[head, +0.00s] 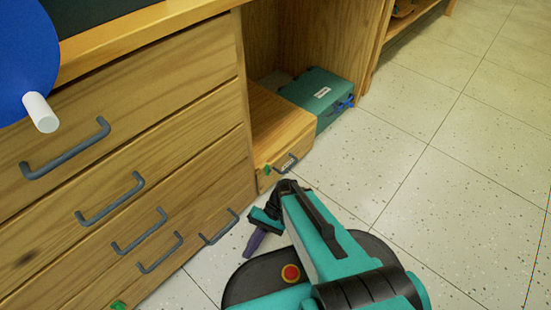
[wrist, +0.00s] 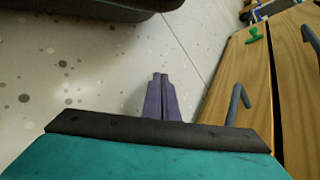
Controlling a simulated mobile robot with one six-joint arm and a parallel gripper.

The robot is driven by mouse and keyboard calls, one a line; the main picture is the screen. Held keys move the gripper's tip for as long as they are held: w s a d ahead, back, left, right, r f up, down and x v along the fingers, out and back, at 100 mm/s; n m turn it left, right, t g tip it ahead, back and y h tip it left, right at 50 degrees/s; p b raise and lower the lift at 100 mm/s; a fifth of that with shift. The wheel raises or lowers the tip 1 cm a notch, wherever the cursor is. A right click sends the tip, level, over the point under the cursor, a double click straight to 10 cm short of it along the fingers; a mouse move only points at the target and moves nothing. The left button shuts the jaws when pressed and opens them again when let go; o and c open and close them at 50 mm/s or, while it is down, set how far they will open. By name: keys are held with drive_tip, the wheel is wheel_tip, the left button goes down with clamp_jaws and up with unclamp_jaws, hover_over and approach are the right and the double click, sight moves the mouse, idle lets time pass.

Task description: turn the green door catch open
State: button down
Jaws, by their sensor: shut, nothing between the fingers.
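A green catch (head: 118,305) shows at the bottom edge of the head view, low on the wooden drawer cabinet. A second small green piece (head: 267,170) is on the front of a low wooden box. In the wrist view a green catch (wrist: 253,36) stands out from a wooden front at the upper right; it appears to be the cabinet's. My gripper (head: 252,248) is low over the floor beside the cabinet's right end. Its purple fingers (wrist: 161,98) are together and empty, apart from the catch and the wood.
The cabinet front carries several grey bar handles, including a low one (head: 220,228) near my gripper, also in the wrist view (wrist: 238,103). The low wooden box (head: 280,125) and a teal case (head: 318,95) stand beyond. Speckled floor (head: 450,150) is clear on the right.

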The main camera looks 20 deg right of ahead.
drive_tip(key=w+d+r+n+t+p, duration=0.1)
drive_tip(key=w+d+r+t+p, duration=0.15)
drive_tip(key=w+d, duration=0.55)
drive_tip(key=w+d+r+t+p, duration=0.2)
drive_tip(key=w+d+r, duration=0.2)
drive_tip(key=d, duration=0.8)
drive_tip(key=w+d+r+n+t+p, duration=0.1)
drive_tip(key=w+d+r+t+p, duration=0.15)
drive_tip(key=w+d, duration=0.55)
drive_tip(key=s+d+r+t+h+p, duration=0.1)
drive_tip(key=d+r, duration=0.3)
drive_tip(key=d, duration=0.9)
drive_tip(key=s+d+r+t+h+p, duration=0.1)
drive_tip(key=s+d+r+p, duration=0.2)
drive_tip(key=d, duration=1)
drive_tip(key=s+d+r+n+t+h+p, duration=0.1)
drive_tip(key=s+d+r+p, duration=0.1)
drive_tip(key=d+r, duration=0.5)
drive_tip(key=s+d, duration=0.1)
drive_tip(key=d, duration=0.5)
drive_tip(key=shift+s+d+r+t+h, duration=0.2)
drive_tip(key=shift+d+t+h, duration=0.1)
drive_tip(key=shift+t, duration=0.1)
drive_tip(key=shift+s, duration=0.1)
